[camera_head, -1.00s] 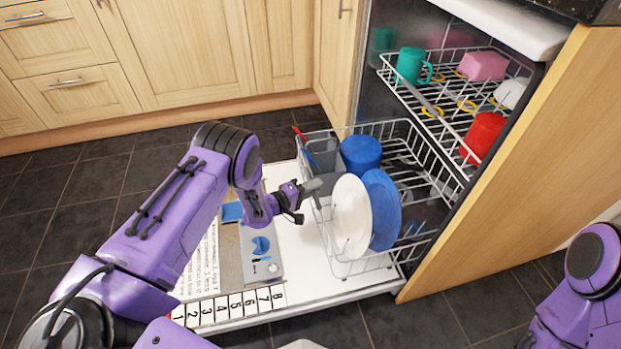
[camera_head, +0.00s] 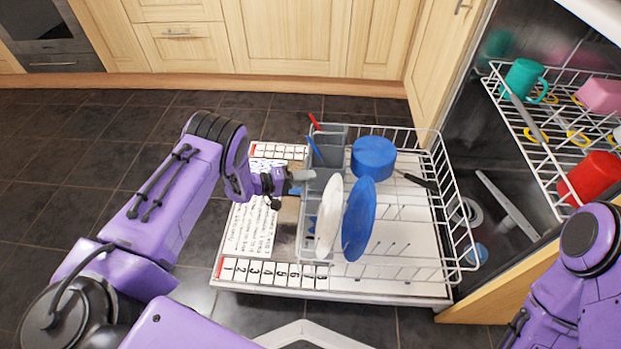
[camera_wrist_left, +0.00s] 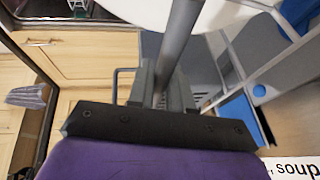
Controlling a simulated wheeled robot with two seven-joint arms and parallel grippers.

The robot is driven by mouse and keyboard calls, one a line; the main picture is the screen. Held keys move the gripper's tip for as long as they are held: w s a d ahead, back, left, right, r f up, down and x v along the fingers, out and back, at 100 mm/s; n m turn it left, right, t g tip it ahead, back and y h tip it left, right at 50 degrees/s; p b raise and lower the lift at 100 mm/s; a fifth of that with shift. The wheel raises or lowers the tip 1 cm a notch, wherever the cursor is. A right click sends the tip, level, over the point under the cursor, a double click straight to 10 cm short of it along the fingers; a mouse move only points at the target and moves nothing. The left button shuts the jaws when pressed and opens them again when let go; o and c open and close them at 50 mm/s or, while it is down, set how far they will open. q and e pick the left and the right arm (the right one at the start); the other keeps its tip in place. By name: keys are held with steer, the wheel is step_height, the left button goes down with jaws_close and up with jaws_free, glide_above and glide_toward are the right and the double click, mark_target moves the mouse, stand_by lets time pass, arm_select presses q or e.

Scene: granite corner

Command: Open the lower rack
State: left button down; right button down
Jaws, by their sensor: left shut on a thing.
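The lower rack (camera_head: 455,215) is a white wire basket, pulled well out of the dishwasher over its lowered door (camera_head: 345,293). It holds a white plate (camera_head: 328,222), a blue plate (camera_head: 358,222), a blue pot (camera_head: 373,158) and a grey cutlery basket (camera_head: 326,172). My left gripper (camera_head: 296,182) is at the rack's outer edge and shut on it. In the left wrist view, a grey bar runs up from between the jaws (camera_wrist_left: 165,95); the exact grip is hard to make out. My right arm shows at the lower right, its gripper not visible.
The upper rack (camera_head: 545,125) holds a teal mug (camera_head: 523,80), a red cup (camera_head: 588,178) and a pink item (camera_head: 602,95). Wooden cabinets (camera_head: 295,40) line the back. Dark tiled floor (camera_head: 60,170) is clear at the left.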

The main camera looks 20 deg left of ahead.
arm_select(q)
steer(key=shift+s+a+f, duration=0.1)
steer(key=shift+s+a, duration=0.25)
steer(key=shift+a, duration=0.45)
steer(key=c, duration=1.1)
jaws_free()
steer(key=shift+w, duration=0.1)
steer(key=p+v, duration=0.3)
steer(key=v, duration=0.7)
steer(key=shift+a, duration=0.25)
steer(key=shift+s, duration=0.25)
